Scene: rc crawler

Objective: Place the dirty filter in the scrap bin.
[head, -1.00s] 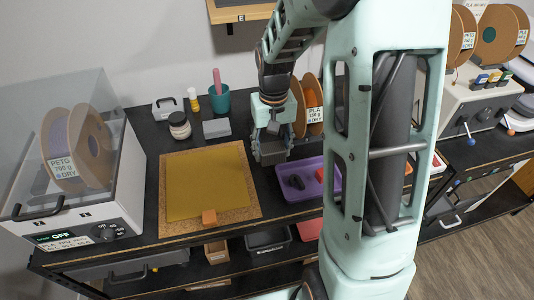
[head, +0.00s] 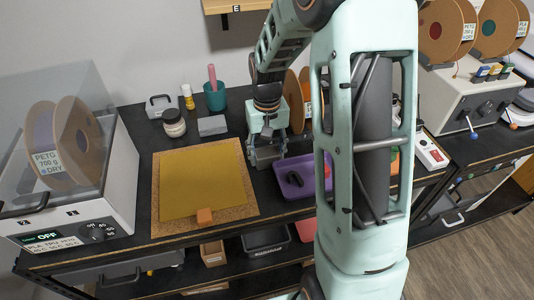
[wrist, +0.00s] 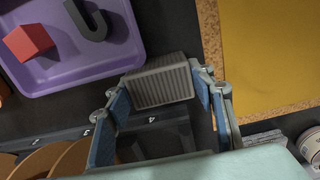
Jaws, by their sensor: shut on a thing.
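In the wrist view, my gripper (wrist: 163,97) is shut on a grey ribbed block, which looks like the dirty filter (wrist: 163,83). The filter's ribbed face shows between the two blue-padded fingers. In the head view, my gripper (head: 266,157) is over the dark table, between the mustard mat and the purple tray; the filter is hard to make out there. A dark open bin (head: 266,253) stands on the lower shelf below the table edge. I see no label on it, so I cannot tell whether it is the scrap bin.
The purple tray (head: 288,190) holds a dark U-shaped hook (wrist: 93,22) and a red block (wrist: 28,41). Spools (head: 292,100) stand behind my gripper. A filament dryer (head: 75,190) is on the left.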

